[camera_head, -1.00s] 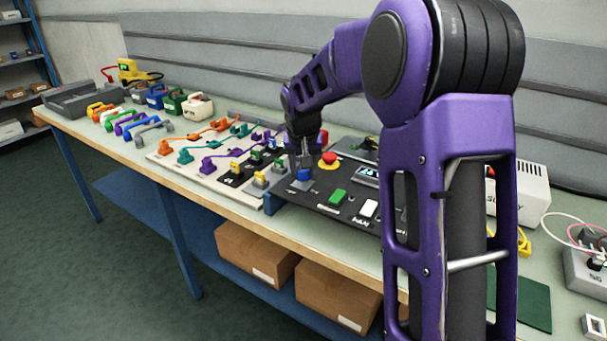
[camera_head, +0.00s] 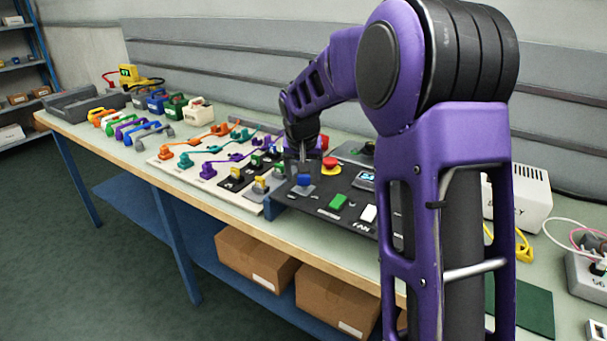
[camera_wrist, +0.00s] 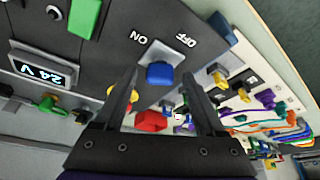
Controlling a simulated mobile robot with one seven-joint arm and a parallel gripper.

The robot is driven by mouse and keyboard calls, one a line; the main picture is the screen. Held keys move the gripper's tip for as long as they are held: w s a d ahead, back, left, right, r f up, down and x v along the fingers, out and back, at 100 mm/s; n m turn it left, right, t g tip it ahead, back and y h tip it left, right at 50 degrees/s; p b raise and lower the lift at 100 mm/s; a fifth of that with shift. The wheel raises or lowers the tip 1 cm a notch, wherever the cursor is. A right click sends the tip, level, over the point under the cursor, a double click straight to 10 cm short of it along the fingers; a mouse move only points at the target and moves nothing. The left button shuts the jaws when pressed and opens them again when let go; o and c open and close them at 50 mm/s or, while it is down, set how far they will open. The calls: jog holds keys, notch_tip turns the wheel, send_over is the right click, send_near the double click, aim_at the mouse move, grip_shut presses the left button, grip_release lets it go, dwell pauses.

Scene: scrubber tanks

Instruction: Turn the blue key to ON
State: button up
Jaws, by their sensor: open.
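The blue key (camera_wrist: 159,73) sits on a grey square plate on a dark control panel (camera_wrist: 105,50). In the wrist view an ON label (camera_wrist: 139,37) is to the left of the key's plate and an OFF label (camera_wrist: 186,41) to its right. My gripper (camera_wrist: 160,76) is open and empty, with one finger on each side of the key in the picture. I cannot tell how far the fingertips are above it. In the head view my gripper (camera_head: 305,161) is just above the blue key (camera_head: 304,180), pointing down.
A red mushroom button (camera_head: 330,165) on a yellow base is close to the gripper. A green switch (camera_head: 338,201) and a white switch (camera_head: 368,213) are on the panel's front part.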

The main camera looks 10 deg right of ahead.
jog(key=p+v, duration=0.2)
jog(key=v, duration=1.5)
jog(key=shift+r, duration=0.2)
jog(key=shift+r, duration=0.1)
